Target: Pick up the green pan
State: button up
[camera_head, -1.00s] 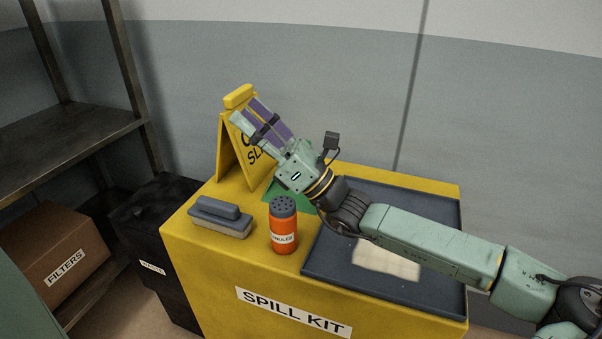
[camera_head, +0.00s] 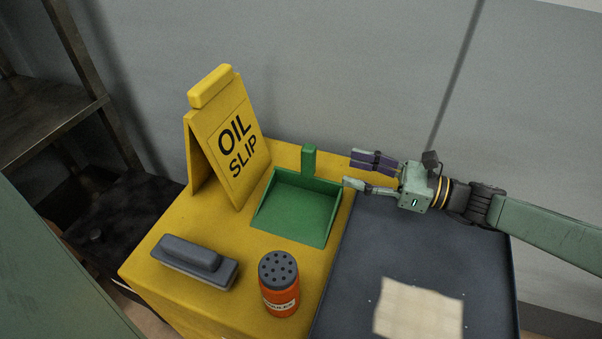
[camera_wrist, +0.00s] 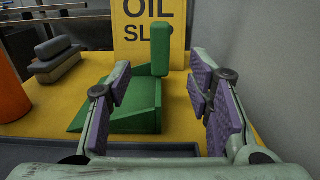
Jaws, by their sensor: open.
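The green pan (camera_head: 297,209) is a dustpan lying on the yellow spill kit box top, with its short upright handle (camera_head: 309,161) at the back. In the wrist view the pan (camera_wrist: 133,107) lies ahead between my fingers, and its handle (camera_wrist: 160,49) stands up a little right of the middle. My gripper (camera_head: 354,170) is open and empty, to the right of the handle and apart from it, with its fingers pointing left. The wrist view shows both fingers (camera_wrist: 160,98) spread.
A yellow "OIL SLIP" sign (camera_head: 228,137) stands left of the pan. A grey brush (camera_head: 195,261) and an orange shaker (camera_head: 279,285) are in front. A dark tray (camera_head: 385,245) with a beige cloth (camera_head: 418,309) lies to the right. The wall is close behind.

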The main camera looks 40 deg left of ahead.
aim_at(315, 160)
jog(key=shift+w+a, duration=0.15)
jog(key=p+x, duration=0.1)
jog(key=x, duration=0.3)
jog(key=shift+s+a+r+p, duration=0.1)
jog(key=shift+s+a+p, duration=0.15)
jog(key=shift+p, duration=0.1)
jog(key=p+x, duration=0.3)
jog(key=x, duration=0.2)
jog(key=shift+s+a, duration=0.1)
jog(key=shift+a, duration=0.4)
jog(key=shift+c, duration=0.3)
grip_shut()
